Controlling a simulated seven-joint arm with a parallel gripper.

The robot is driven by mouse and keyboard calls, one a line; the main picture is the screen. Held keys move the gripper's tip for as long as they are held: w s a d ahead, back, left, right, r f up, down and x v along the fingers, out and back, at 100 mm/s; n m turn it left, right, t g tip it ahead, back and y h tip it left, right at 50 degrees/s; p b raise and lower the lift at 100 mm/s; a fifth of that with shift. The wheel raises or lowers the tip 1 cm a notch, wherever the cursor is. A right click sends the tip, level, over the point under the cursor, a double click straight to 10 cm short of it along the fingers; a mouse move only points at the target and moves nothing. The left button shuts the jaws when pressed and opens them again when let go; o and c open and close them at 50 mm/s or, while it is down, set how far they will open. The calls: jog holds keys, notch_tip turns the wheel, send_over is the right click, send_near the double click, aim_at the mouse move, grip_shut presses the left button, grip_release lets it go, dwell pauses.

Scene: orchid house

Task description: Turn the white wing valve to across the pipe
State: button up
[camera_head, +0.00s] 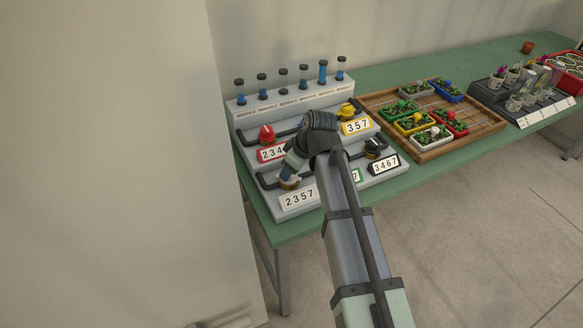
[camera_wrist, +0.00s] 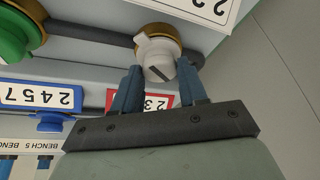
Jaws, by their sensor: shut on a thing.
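The white wing valve (camera_wrist: 157,52) sits on a round brass collar in the wrist view, on the dark pipe (camera_wrist: 92,35). Its wing looks slanted to the pipe, and a dark line marks its face. My gripper (camera_wrist: 162,76) has its two blue-grey fingers on either side of the wing and is shut on it. In the head view my gripper (camera_head: 289,176) reaches down to the front left of the stepped grey panel, above the 2357 label (camera_head: 299,198). My gripper and arm hide most of the valve there.
A red valve (camera_head: 266,134), a yellow valve (camera_head: 347,110) and a black valve (camera_head: 374,146) stand near on the panel. A green valve (camera_wrist: 15,38) shows in the wrist view. A wooden tray (camera_head: 461,143) of potted seedlings is to the right.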

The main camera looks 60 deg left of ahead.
jog(key=m+t, duration=0.1)
jog(key=m, duration=0.1)
jog(key=m+t, duration=0.1)
jog(key=m, duration=0.2)
jog(key=shift+s+m, duration=0.2)
jog(key=shift+m, duration=0.1)
jog(key=m+t, duration=0.1)
jog(key=m, duration=0.3)
jog(key=shift+s+m+t, duration=0.15)
jog(key=shift+m+t, duration=0.15)
jog(key=shift+t, duration=0.1)
jog(key=o, duration=1)
jog(key=shift+o, duration=0.2)
jog(key=shift+r, duration=0.1)
jog(key=v, duration=1.3)
jog(key=shift+s+d+r, duration=0.15)
jog(key=shift+d+r, duration=0.05)
jog(key=shift+d, duration=0.05)
